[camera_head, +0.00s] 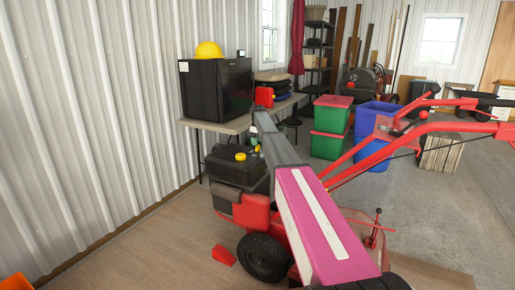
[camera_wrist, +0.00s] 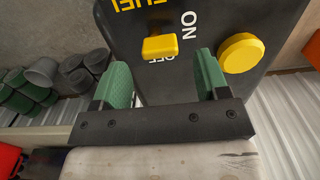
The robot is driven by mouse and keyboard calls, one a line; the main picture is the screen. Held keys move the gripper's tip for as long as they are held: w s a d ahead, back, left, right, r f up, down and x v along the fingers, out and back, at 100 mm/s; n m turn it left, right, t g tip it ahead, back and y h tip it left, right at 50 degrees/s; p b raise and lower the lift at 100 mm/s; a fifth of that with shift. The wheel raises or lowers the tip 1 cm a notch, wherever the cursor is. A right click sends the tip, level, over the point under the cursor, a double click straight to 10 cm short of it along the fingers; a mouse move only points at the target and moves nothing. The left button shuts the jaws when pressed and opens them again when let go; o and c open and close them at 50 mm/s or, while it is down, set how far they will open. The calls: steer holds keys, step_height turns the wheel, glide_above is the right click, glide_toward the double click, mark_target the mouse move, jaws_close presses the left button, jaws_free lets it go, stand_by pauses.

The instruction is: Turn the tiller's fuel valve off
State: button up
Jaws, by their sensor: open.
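The tiller (camera_head: 255,215) is red with a black tank (camera_head: 235,165) that has a yellow cap. In the wrist view, a dark panel (camera_wrist: 222,20) carries the yellow fuel valve handle (camera_wrist: 160,47). The handle lies roughly across the picture, with ON printed to its upper right and OFF just below it, partly covered. A round yellow knob (camera_wrist: 241,53) is to its right. My gripper (camera_wrist: 162,72) is open with green fingertips. The handle appears between and just beyond the tips, with no visible contact. In the head view my arm hides the valve.
A table (camera_head: 222,126) with a black box (camera_head: 216,88) stands behind the tiller along the wall. Red tiller handlebars (camera_head: 430,128) extend right of my arm. Green and blue bins (camera_head: 330,115) stand behind. The floor at lower left is mostly clear.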

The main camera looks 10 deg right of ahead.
mark_target(258, 148)
steer(key=shift+f, duration=2)
steer(key=c, duration=0.9)
steer(key=shift+m, duration=0.4)
steer(key=m, duration=0.3)
steer(key=shift+w+a+m, duration=0.1)
steer(key=shift+m, duration=0.3)
steer(key=m, duration=0.4)
steer(key=shift+w+m, duration=0.1)
steer(key=shift+m, duration=0.2)
steer(key=m, duration=0.4)
steer(key=shift+w, duration=0.1)
steer(key=m, duration=0.4)
steer(key=shift+w+m, duration=0.1)
steer(key=shift+m, duration=0.2)
